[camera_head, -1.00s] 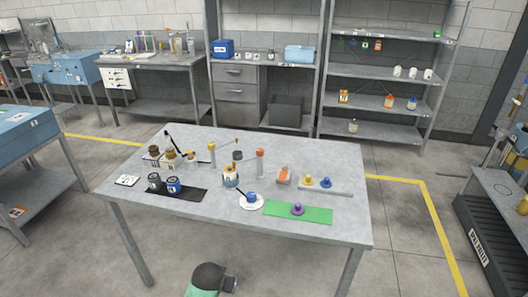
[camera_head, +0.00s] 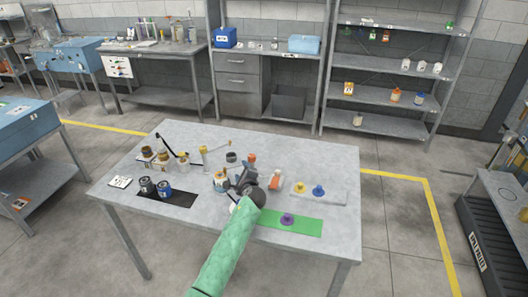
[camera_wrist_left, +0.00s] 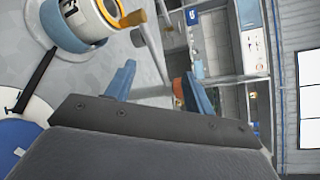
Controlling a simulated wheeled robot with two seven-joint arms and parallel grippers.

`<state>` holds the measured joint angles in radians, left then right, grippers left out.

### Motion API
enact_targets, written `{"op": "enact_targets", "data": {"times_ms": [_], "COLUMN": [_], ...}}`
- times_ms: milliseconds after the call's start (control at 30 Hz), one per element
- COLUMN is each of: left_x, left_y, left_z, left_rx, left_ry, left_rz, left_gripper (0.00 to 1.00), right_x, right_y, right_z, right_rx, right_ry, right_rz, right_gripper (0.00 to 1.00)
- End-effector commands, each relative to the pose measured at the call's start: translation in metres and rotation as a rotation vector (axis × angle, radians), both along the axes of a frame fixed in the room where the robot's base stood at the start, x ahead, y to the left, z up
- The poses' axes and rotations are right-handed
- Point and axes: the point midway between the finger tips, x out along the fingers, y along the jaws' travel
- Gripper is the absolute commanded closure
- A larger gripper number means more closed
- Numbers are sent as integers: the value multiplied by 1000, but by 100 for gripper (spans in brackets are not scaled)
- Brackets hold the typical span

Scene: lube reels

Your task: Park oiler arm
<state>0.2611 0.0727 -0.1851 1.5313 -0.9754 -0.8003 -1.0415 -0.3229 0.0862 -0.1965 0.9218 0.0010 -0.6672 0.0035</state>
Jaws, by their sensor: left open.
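A short post with a yellow top (camera_head: 204,156) stands at the back left of the table, with a thin tan rod reaching right from it. I cannot tell if this is the oiler arm. A black lever (camera_head: 166,144) leans beside it. An orange-topped post (camera_head: 252,160) stands behind my left gripper (camera_head: 240,179), which is over the table's middle. In the left wrist view its two blue fingers (camera_wrist_left: 160,88) are apart and empty. A white, blue and orange pot (camera_head: 220,180), also in the left wrist view (camera_wrist_left: 80,25), is beside it. My right gripper does not show.
The grey table (camera_head: 310,165) also holds brown jars (camera_head: 163,160), dark and blue jars on a black mat (camera_head: 180,199), and a green mat (camera_head: 305,226) with a purple knob (camera_head: 287,218). Yellow and blue knobs (camera_head: 318,190) stand at right. A saucer (camera_wrist_left: 38,110) is partly hidden.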

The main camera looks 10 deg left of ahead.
Motion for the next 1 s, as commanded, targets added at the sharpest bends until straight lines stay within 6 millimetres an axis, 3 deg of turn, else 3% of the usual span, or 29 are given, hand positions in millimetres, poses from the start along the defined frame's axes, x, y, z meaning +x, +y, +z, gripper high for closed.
{"op": "enact_targets", "data": {"times_ms": [100,200,500,767,1000], "left_x": [7,11,19,21,46], "left_y": [-4,-9,-26,-27,-18], "left_z": [-2,0,12,14,16], "left_rx": [249,432,860,990,993], "left_ry": [65,110,214,270,273], "left_rz": [-75,-128,-240,-257,-256], "left_gripper": [47,47,47,47,47], "right_x": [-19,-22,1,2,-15], "right_y": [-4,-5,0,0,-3], "right_z": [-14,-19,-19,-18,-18], "right_rx": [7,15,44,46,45], "right_ry": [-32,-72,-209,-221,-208], "right_rz": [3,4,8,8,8], "right_gripper": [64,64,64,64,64]}}
